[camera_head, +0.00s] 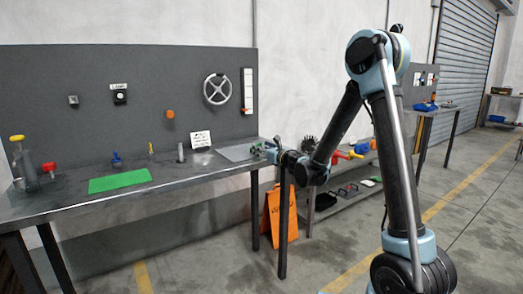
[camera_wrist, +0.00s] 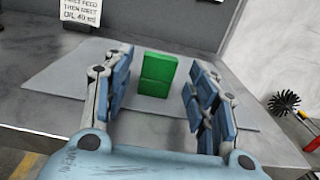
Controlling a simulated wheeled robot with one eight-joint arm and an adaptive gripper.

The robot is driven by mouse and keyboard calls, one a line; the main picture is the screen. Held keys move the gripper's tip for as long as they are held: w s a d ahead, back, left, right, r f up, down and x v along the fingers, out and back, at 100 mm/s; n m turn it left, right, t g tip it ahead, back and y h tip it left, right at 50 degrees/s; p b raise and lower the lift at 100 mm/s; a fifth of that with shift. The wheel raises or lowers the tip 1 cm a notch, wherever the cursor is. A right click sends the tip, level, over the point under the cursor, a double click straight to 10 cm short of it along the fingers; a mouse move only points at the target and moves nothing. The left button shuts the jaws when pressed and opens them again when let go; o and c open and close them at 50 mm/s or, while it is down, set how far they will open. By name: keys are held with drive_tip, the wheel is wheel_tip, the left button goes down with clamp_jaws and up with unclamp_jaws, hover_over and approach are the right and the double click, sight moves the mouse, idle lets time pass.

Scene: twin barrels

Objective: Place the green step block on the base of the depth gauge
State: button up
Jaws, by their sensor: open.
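The green step block (camera_wrist: 157,75) stands on a light grey plate (camera_wrist: 60,75) on the bench in the wrist view. My gripper (camera_wrist: 158,88) is open, with one finger on each side of the block and a gap visible on both sides. In the head view my gripper (camera_head: 268,151) is at the right end of the bench, beside the grey plate (camera_head: 238,152); I cannot make out the block there. I cannot tell for sure which thing is the depth gauge; a short grey post (camera_head: 181,152) stands on the bench.
The bench (camera_head: 70,208) also bears a green mat (camera_head: 120,181), a blue fitting (camera_head: 116,160) and a red-handled part (camera_head: 49,167). A sign card (camera_head: 200,139) stands behind the plate. A handwheel (camera_head: 217,89) is on the back panel. An orange floor sign (camera_head: 283,215) stands below the bench's right end.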

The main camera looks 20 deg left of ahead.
drive_tip(key=v, duration=0.8)
